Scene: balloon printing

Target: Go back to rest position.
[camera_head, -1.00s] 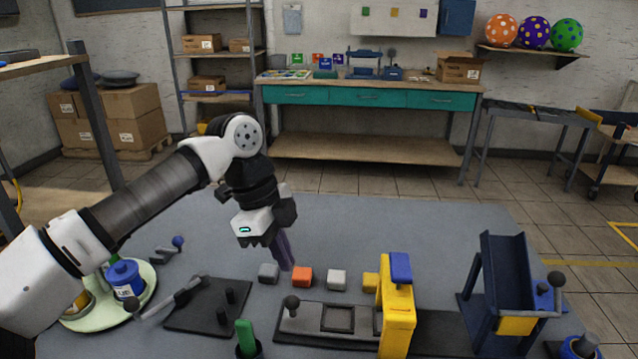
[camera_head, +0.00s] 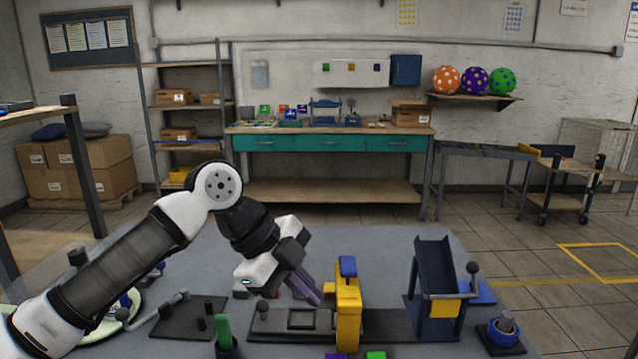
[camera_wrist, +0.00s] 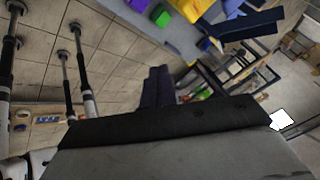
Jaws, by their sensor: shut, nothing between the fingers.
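My gripper (camera_head: 314,297) is in the middle of the head view, above the grey table (camera_head: 385,245). Its purple-grey fingers are together, with nothing between them, and point down and to the right. Their tips are just left of the yellow press (camera_head: 348,312); I cannot tell whether they touch it. In the wrist view the fingers (camera_wrist: 158,85) show as dark, closed shapes in front of the floor. The arm reaches in from the lower left with its elbow bent.
The dark blue holder (camera_head: 432,290) stands right of the press. A blue pot (camera_head: 502,332), a green-handled tool (camera_head: 222,332) and a black plate with pegs (camera_head: 185,318) are on the table. Small blocks are partly hidden behind my gripper. The table's far part is clear.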

